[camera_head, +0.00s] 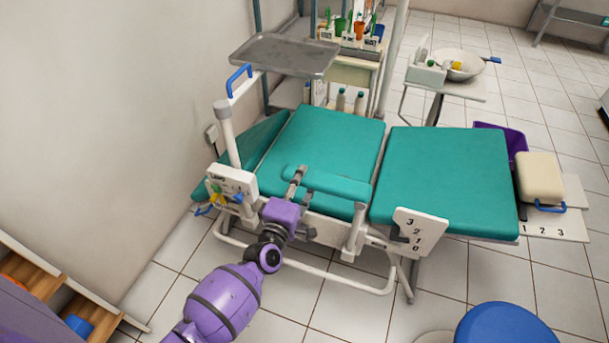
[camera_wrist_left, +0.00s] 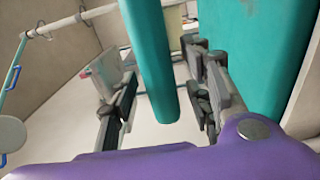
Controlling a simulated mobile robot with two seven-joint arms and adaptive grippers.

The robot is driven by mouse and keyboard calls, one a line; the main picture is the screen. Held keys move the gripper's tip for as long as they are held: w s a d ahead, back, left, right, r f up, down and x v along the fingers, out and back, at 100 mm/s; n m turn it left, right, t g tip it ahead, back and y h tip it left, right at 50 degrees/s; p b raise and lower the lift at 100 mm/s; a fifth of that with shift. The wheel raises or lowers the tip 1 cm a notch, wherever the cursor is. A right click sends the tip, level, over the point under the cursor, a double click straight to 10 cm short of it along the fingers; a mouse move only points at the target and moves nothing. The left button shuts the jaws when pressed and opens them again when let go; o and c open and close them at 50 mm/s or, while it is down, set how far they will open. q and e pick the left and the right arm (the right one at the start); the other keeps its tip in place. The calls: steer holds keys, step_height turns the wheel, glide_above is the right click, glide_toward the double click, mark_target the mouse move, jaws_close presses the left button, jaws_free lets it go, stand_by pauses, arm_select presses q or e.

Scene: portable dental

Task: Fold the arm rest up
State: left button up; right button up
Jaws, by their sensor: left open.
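The arm rest (camera_head: 328,183) is a narrow teal padded bar lying along the near side of the teal dental chair (camera_head: 325,138). A pale post (camera_head: 355,232) stands near its right end. My left gripper (camera_head: 300,198) is at the arm rest's left end, with its fingers apart. In the left wrist view, the arm rest (camera_wrist_left: 150,55) runs between the open fingers of my gripper (camera_wrist_left: 160,100), with a gap visible at the left finger. My right gripper is not in view.
A metal tray (camera_head: 285,54) on a post stands behind the chair's left end. A white panel with colored knobs (camera_head: 230,185) is left of my gripper. A numbered plate (camera_head: 420,230) hangs at the chair's front. A blue stool (camera_head: 503,325) stands at lower right.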

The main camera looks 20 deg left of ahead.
arm_select(q)
steer(key=shift+w, duration=1.1)
steer(key=shift+c, duration=0.2)
jaws_close()
